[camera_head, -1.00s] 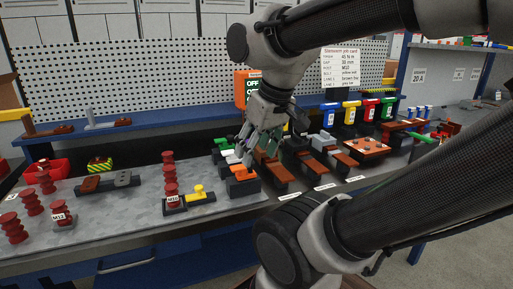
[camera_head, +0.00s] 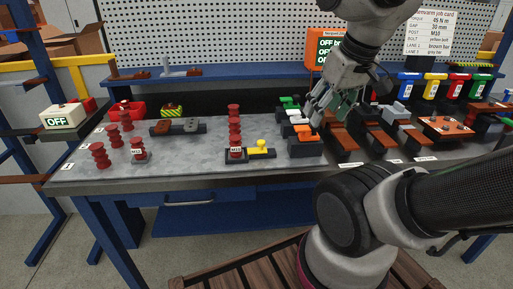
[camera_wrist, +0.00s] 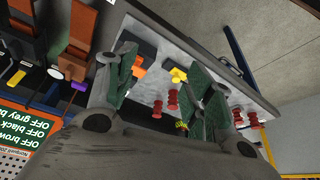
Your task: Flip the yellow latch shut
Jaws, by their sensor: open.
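The yellow latch (camera_head: 262,147) is a small yellow piece with a raised knob on a dark base, on the grey worktop just right of a red ribbed post (camera_head: 235,130). It also shows in the wrist view (camera_wrist: 178,75), seen between my fingers and beyond them. My gripper (camera_head: 322,112) is open and empty, above and to the right of the latch, over the orange-topped block (camera_head: 302,132). In the wrist view its two green-padded fingers (camera_wrist: 160,65) stand apart. It looks clear of the latch; the exact gap cannot be told.
More red posts (camera_head: 99,155) stand at the left of the worktop. Brown-handled blocks (camera_head: 345,137) stand right of the orange-topped block. An OFF sign (camera_head: 325,50) is behind my gripper. The worktop in front of the black-yellow striped button (camera_head: 172,111) is partly clear.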

